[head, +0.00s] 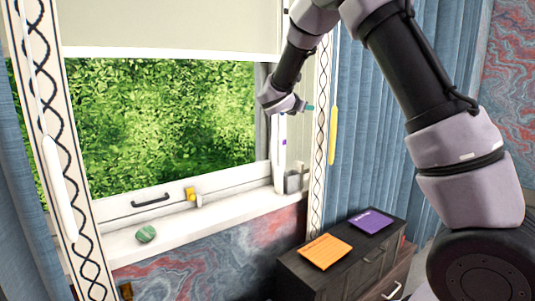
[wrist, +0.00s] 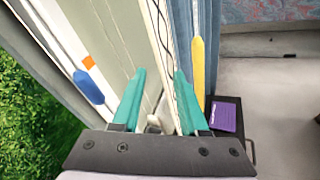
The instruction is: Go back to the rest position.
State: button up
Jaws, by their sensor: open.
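My gripper (head: 307,107) is raised at the right side of the window, in front of the window frame's right edge. In the wrist view my gripper (wrist: 160,76) shows two teal fingers spread apart. I see nothing held between them. The patterned trim (wrist: 177,55) runs behind and between the fingers, with a small white piece low in the gap. Whether a finger touches the trim I cannot tell. In the head view my wrist hides most of the fingers.
A yellow pull (head: 333,135) hangs just right of the gripper. A blue handle (wrist: 88,88) is left of the fingers. The sill (head: 215,213) bears a green stone (head: 146,234). A dark cabinet (head: 365,272) below carries orange (head: 325,251) and purple (head: 371,221) pads.

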jog(key=s+d+m+g+y, duration=0.3)
jog(key=s+d+m+g, duration=0.5)
jog(key=s+d+m, duration=1.05)
jog(key=s+a+m+y, duration=0.2)
jog(key=s+a+m, duration=0.1)
jog(key=s, duration=0.4)
jog(key=s+a+r+m+t+y, duration=0.1)
jog(key=s+a+m+y, duration=0.2)
jog(key=s, duration=0.5)
jog(key=s+a+r+m+y, duration=0.1)
jog(key=s+a+m+y, duration=0.1)
jog(key=s+m, duration=0.3)
jog(key=s+a, duration=0.1)
jog(key=s, duration=0.2)
jog(key=shift+s+y, duration=0.2)
jog(key=shift+y, duration=0.1)
jog(key=shift+o, duration=0.4)
jog(key=shift+m+t, duration=0.25)
jog(key=shift+t, duration=0.05)
